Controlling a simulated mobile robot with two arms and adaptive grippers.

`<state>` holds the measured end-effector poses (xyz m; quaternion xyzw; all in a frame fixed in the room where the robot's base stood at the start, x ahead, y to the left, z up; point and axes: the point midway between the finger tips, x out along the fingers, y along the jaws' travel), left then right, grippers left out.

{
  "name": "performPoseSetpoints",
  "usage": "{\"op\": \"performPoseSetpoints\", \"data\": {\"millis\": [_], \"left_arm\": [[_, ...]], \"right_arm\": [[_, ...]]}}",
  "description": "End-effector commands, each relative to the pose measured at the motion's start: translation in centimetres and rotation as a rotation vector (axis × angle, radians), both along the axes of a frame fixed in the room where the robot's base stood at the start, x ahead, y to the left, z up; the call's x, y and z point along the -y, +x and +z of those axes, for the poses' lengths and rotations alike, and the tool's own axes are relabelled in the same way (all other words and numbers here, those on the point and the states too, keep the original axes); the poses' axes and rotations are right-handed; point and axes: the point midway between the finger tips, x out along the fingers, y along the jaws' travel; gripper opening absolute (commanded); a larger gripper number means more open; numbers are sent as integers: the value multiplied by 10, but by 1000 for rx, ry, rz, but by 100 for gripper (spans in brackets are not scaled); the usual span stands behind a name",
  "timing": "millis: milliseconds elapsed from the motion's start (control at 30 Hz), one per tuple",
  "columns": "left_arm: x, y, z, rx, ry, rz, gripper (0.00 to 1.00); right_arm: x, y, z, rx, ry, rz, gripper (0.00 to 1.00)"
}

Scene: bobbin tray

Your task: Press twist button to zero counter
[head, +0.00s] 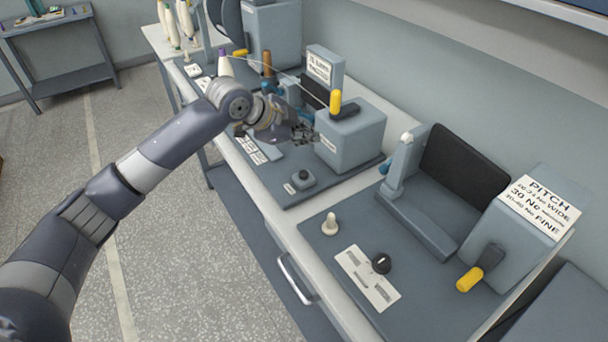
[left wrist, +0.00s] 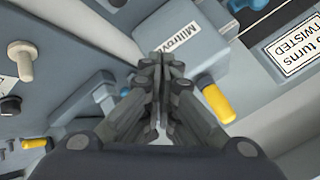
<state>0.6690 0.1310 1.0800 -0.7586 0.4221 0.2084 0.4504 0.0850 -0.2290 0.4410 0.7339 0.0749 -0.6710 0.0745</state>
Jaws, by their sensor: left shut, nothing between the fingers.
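A small grey box with a dark round button (head: 303,174) sits on the twist station's base plate, with a small white label at its front; its writing is too small to read. My left gripper (head: 308,134) is above and behind this button, close to the front of a grey box (head: 350,140) with a yellow-handled crank (head: 336,102). In the left wrist view the gripper (left wrist: 165,62) is shut and empty, its fingertips over the labelled face of the box (left wrist: 200,25). The yellow handle (left wrist: 218,103) is right of the fingers. My right gripper is not in view.
A sign reading "turns TWISTED" (left wrist: 298,42) stands near the box. Nearer on the bench are a cream knob (head: 330,224), a black knob (head: 381,263), a printed card (head: 366,278) and a PITCH sign (head: 541,208). Bobbins and thread stand at the far end.

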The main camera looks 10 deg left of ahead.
Motion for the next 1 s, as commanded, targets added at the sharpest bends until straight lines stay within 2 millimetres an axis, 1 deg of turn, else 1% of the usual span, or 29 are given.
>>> {"op": "performPoseSetpoints", "data": {"millis": [33,433,500,700,1000], "left_arm": [[0,0,-10,0,1,1,0],[0,0,-58,0,1,-1,0],[0,-1,-63,-2,0,0,0],[0,0,-76,-1,0,0,0],[0,0,-77,0,0,0,0]], "right_arm": [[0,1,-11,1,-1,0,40],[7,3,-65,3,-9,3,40],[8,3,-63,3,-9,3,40],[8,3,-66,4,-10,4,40],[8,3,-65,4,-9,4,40]]}}
